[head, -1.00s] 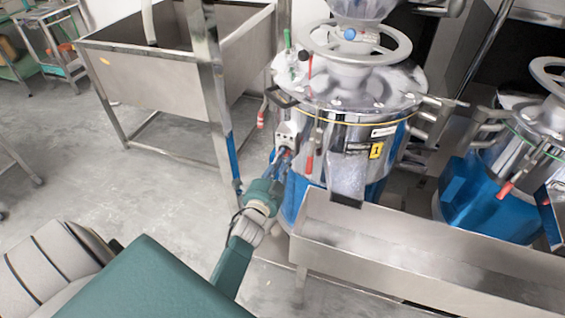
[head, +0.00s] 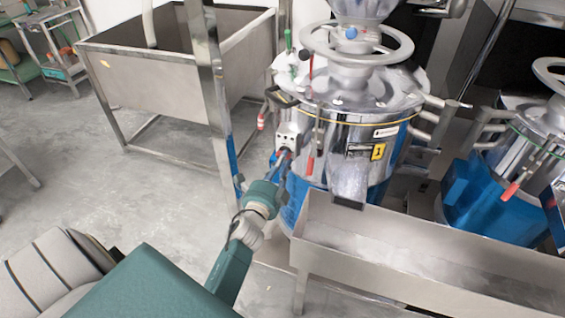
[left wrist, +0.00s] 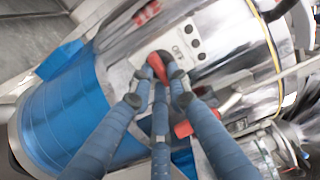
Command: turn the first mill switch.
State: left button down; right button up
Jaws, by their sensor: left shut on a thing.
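The first mill (head: 338,130) is a steel drum with a blue base and a yellow "1" label. A small light control panel (head: 290,134) with dark buttons is on its left side, also seen in the left wrist view (left wrist: 192,42). The red switch (left wrist: 157,66) sits at the panel's lower edge. My left gripper (head: 281,163), with blue-grey fingers, reaches the panel from below. In the left wrist view its fingertips (left wrist: 157,88) close around the red switch, hiding part of it. My right gripper is not in view.
A red-handled lever (head: 311,164) hangs right beside the panel, close to my left fingers. A steel trough (head: 420,255) runs along the front. A second mill (head: 490,200) stands at right. A steel sink (head: 180,60) stands behind left; the floor at left is open.

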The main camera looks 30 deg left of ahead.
pick_arm(q)
jog(key=shift+f, duration=0.1)
jog(key=c, duration=1.7)
grip_release()
jog(key=shift+o, duration=0.2)
jog(key=v, duration=1.2)
